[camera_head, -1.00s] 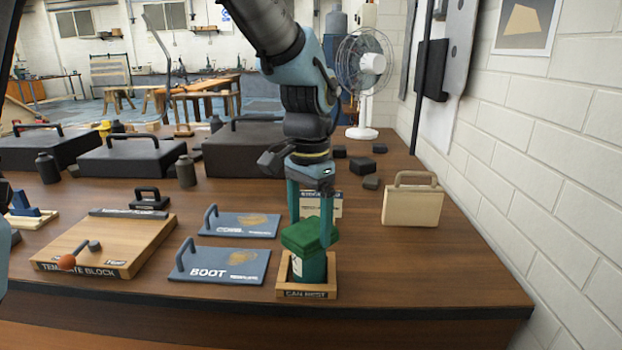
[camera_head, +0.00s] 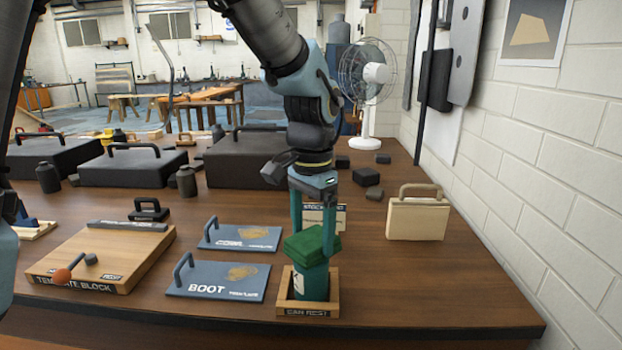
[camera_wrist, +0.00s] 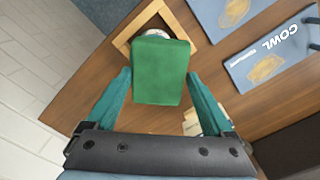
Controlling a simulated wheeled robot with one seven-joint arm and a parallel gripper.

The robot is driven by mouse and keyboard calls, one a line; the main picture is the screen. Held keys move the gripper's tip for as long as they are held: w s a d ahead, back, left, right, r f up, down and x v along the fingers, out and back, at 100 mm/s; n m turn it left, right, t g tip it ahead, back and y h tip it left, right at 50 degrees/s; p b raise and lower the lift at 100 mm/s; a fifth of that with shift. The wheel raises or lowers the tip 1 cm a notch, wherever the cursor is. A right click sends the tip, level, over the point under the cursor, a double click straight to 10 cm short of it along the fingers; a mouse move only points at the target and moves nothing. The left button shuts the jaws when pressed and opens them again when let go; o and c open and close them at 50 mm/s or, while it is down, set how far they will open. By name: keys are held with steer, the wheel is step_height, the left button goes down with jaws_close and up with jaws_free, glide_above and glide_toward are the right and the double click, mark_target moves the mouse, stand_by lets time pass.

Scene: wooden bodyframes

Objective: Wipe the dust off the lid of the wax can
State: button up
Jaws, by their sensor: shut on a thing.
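The wax can (camera_head: 313,283) is dark green with a pale label and stands upright in the wooden can rest (camera_head: 305,312) near the table's front edge. A bright green folded cloth or pad (camera_head: 312,244) is over its top and hides the lid and any dust on it. I cannot tell whether pad and lid touch. My gripper (camera_head: 313,238) points down over the can, shut on the green pad. In the wrist view the pad (camera_wrist: 162,70) is between the two fingers, with the can rest (camera_wrist: 124,46) just beyond it.
Two blue template plates, COWL (camera_head: 240,234) and BOOT (camera_head: 218,282), lie left of the can. The wooden template block (camera_head: 100,257) is farther left. A beige handled case (camera_head: 418,215) stands to the right, near the brick wall. Black cases line the back. The front right tabletop is clear.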

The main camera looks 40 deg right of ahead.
steer(key=shift+w+d, duration=0.5)
steer(key=shift+w, duration=0.15)
step_height(320, 180, up, 3)
steer(key=shift+p, duration=1.15)
steer(key=shift+r+p, duration=0.65)
steer(key=shift+p, duration=0.05)
steer(key=shift+r+p, duration=1.65)
steer(key=shift+r, duration=0.3)
